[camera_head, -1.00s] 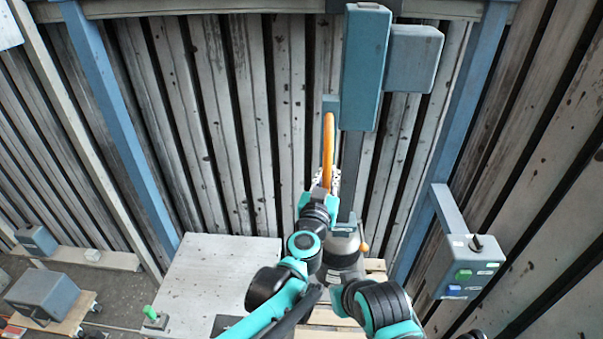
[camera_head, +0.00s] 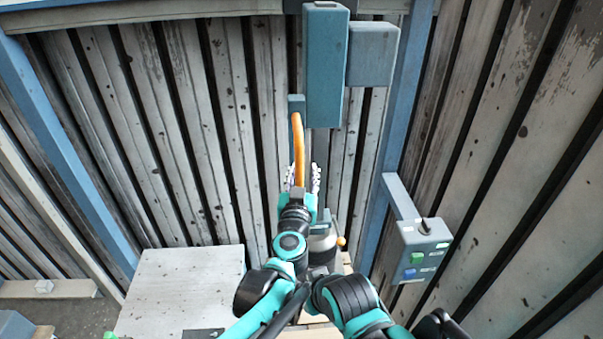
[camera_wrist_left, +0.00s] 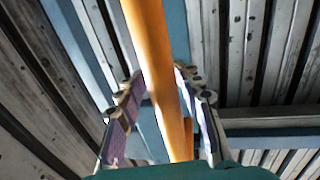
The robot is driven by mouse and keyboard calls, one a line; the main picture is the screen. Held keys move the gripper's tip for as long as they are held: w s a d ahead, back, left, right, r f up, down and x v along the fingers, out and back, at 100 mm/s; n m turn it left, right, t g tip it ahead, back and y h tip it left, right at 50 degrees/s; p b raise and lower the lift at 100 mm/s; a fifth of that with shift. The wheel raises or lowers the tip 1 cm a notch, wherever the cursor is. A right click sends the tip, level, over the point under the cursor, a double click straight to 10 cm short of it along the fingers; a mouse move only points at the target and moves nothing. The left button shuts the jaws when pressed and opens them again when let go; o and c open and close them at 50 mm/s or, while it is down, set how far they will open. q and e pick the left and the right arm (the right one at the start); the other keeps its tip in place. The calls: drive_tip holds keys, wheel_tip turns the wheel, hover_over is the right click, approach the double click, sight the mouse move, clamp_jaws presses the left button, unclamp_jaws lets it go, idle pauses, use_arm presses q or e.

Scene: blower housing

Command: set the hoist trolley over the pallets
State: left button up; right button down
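The hoist trolley (camera_head: 325,65) seems to be the tall teal box hanging at the top middle of the head view, with a grey box on its right side. An orange handle (camera_head: 298,140) comes down from its lower left. My left gripper (camera_head: 303,180) is at the handle's lower end. Pale wooden slats (camera_head: 347,265), perhaps a pallet, show only in part behind my arms. My right gripper is out of view.
A grey control box (camera_head: 422,248) with green and blue buttons is on the right. A pale flat-topped block (camera_head: 185,285) is at lower left. Blue posts and a plank wall stand behind.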

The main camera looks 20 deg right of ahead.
use_arm(q)
drive_tip(key=shift+a, duration=0.1)
drive_tip(key=shift+r, duration=0.15)
wheel_tip(320, 180, up, 10)
drive_tip(key=shift+f, duration=0.15)
idle(0.3)
idle(0.4)
